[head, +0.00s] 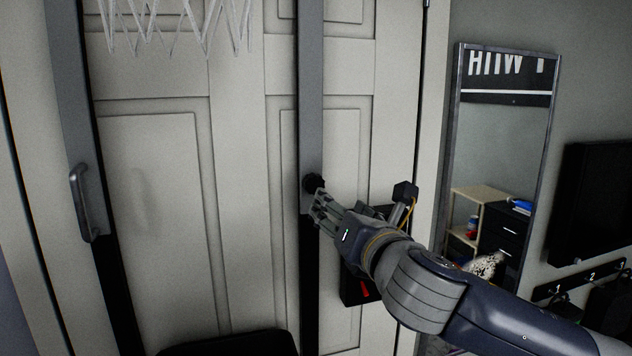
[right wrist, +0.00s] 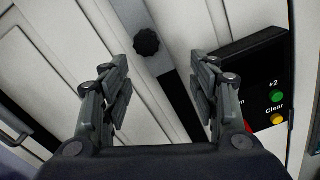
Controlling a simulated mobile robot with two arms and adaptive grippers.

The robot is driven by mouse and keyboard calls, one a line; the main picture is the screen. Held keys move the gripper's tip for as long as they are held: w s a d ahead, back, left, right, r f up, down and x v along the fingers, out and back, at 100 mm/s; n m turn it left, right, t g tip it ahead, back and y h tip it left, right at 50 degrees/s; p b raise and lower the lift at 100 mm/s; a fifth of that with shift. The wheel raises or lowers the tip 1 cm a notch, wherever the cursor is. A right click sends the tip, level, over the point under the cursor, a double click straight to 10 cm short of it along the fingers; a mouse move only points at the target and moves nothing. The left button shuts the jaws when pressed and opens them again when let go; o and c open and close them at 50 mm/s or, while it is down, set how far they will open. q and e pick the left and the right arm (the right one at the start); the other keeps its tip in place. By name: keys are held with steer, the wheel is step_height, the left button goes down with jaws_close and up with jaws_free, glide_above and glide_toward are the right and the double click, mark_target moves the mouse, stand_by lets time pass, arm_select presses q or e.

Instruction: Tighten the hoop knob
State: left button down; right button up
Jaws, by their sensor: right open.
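The hoop knob is a black lobed knob (head: 312,183) on the grey right-hand upright (head: 311,110) in front of the white door. My right gripper (head: 318,207) comes in from the right, its fingertips just below the knob in the head view. In the right wrist view the knob (right wrist: 147,42) lies beyond the open fingers (right wrist: 160,80), roughly centred between them and a little to the left. The fingers are apart and nothing is between them. I cannot see any touch with the knob. My left gripper is in neither view.
A black scoring box (right wrist: 240,65) with coloured buttons sits right of the upright, close to my right finger. A grey handle (head: 82,202) is on the left upright. The white net (head: 175,25) hangs above. A mirror (head: 505,150) stands at the right.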

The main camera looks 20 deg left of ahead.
mark_target(316, 185)
steer(key=shift+n, duration=0.8)
steer(key=w+a+p, duration=0.1)
steer(key=w+a, duration=0.1)
steer(key=w+a+r+p, duration=0.1)
steer(key=w+p, duration=0.1)
steer(key=w+a+r+p, duration=0.1)
steer(key=w+a, duration=0.1)
steer(key=shift+a, duration=0.35)
steer(key=shift+p+x, duration=0.45)
steer(key=shift+x, duration=0.35)
steer(key=shift+f, duration=0.2)
steer(key=shift+d, duration=0.1)
steer(key=c, duration=1.1)
